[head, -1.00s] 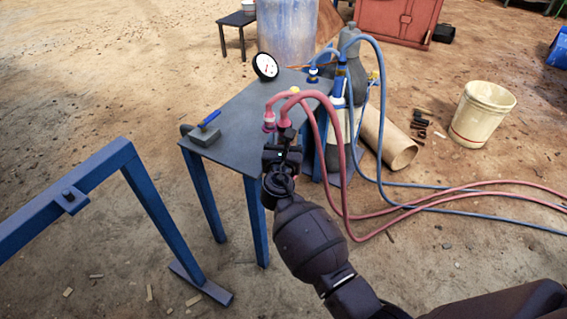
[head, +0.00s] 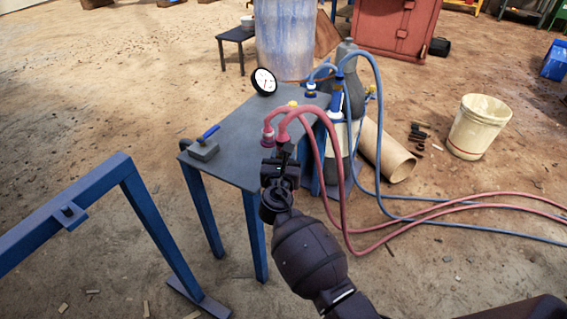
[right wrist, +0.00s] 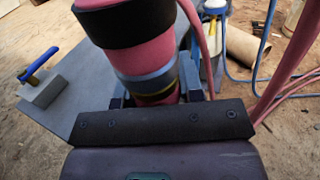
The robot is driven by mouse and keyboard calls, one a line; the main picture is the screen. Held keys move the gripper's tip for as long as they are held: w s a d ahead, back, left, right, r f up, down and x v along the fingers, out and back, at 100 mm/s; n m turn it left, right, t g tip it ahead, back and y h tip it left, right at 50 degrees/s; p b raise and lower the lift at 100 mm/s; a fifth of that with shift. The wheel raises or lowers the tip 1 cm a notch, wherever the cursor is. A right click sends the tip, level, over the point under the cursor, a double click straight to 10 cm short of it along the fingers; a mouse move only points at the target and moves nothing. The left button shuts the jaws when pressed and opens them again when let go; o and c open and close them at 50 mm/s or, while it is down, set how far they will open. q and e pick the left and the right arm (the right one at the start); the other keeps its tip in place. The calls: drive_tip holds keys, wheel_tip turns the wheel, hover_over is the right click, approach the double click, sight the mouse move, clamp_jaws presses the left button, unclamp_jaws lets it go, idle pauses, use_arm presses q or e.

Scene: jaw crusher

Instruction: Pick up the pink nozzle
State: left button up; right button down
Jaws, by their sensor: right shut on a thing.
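The pink nozzle (head: 268,137) is at the end of a pink hose, in front of the dark table's right part in the head view. In the right wrist view the nozzle (right wrist: 147,50) fills the upper middle: pink, with a black band and a grey-blue ring. My right gripper (head: 280,153) is shut on it, coming from below; in the right wrist view the gripper (right wrist: 155,95) has a finger on each side of the nozzle's lower part. The fingertips are partly hidden. My left gripper is not in view.
The dark table (head: 240,130) carries a gauge (head: 264,81) and a grey block with a blue handle (head: 205,147). Pink and blue hoses loop past gas cylinders (head: 345,90) on the right. A blue frame (head: 130,180) stands front left. A bucket (head: 478,127) is further right.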

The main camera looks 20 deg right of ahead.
wheel_tip(320, 180, up, 6)
drive_tip(key=shift+w+r+p, duration=0.15)
drive_tip(key=shift+p, duration=1.05)
wheel_tip(320, 180, up, 14)
drive_tip(key=p, duration=0.6)
hover_over(283, 136)
drive_tip(key=x, duration=0.3)
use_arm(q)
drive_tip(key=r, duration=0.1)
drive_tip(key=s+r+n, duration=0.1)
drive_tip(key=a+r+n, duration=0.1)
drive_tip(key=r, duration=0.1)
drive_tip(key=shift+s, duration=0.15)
use_arm(e)
drive_tip(key=shift+a, duration=0.15)
